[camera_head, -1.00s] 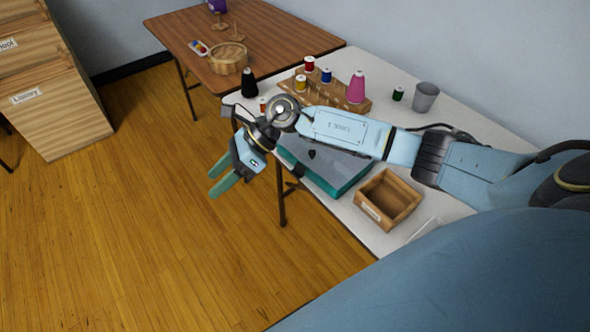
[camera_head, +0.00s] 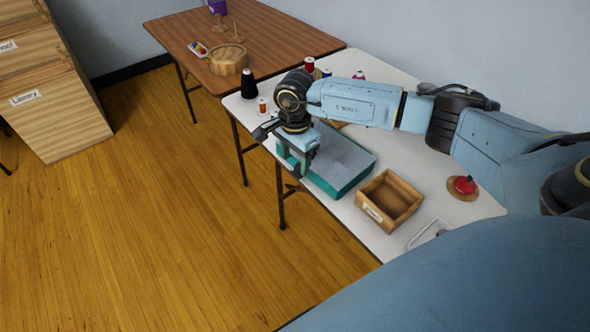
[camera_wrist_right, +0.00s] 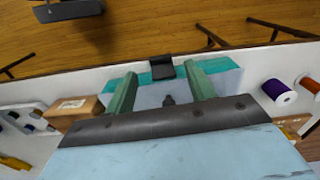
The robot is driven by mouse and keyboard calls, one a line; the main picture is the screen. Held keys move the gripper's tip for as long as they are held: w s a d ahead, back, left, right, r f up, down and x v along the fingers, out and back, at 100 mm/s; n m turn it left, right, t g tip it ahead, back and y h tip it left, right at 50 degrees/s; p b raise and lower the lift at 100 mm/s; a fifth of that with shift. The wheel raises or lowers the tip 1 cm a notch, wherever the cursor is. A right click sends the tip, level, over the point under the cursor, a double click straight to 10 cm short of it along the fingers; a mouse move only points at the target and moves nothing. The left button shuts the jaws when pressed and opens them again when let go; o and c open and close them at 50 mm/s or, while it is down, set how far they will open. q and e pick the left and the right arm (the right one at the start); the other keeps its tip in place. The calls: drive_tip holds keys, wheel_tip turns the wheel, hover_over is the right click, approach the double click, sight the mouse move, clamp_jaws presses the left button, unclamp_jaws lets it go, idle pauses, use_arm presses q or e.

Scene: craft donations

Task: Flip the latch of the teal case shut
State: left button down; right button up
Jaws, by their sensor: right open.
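The teal case (camera_head: 345,178) lies closed on the white table with a grey top, near the table's front edge. My right gripper (camera_head: 301,168) points down over the case's front left part and hides the latch in the head view. In the wrist view, the black latch (camera_wrist_right: 162,68) stands out at the case's front edge, between the tips of my open green fingers (camera_wrist_right: 160,76). I cannot tell whether a finger touches it. The teal case also shows in the wrist view (camera_wrist_right: 228,80), behind and beside the fingers. My left gripper is not in view.
A labelled wooden box (camera_head: 391,199) stands right of the case. A red item on a round base (camera_head: 464,187) lies farther right. A black cone spool (camera_head: 248,85) and an orange spool (camera_head: 263,106) stand left. More spools stand behind my arm. The wooden floor in front is clear.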

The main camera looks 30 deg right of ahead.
sight(297, 173)
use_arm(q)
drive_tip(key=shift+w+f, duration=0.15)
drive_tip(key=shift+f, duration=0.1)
use_arm(e)
drive_tip(key=shift+f, duration=2.15)
drive_tip(key=shift+c, duration=0.3)
drive_tip(key=c, duration=0.9)
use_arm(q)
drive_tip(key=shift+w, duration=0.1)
use_arm(e)
drive_tip(key=h, duration=0.4)
drive_tip(key=shift+a+f+t+b, duration=0.1)
drive_tip(key=shift+f+t+b, duration=0.2)
drive_tip(key=shift+f, duration=0.05)
drive_tip(key=shift+f+h, duration=0.15)
drive_tip(key=shift+h, duration=0.55)
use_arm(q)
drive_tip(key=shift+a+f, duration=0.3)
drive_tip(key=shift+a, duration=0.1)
use_arm(e)
drive_tip(key=shift+h, duration=0.3)
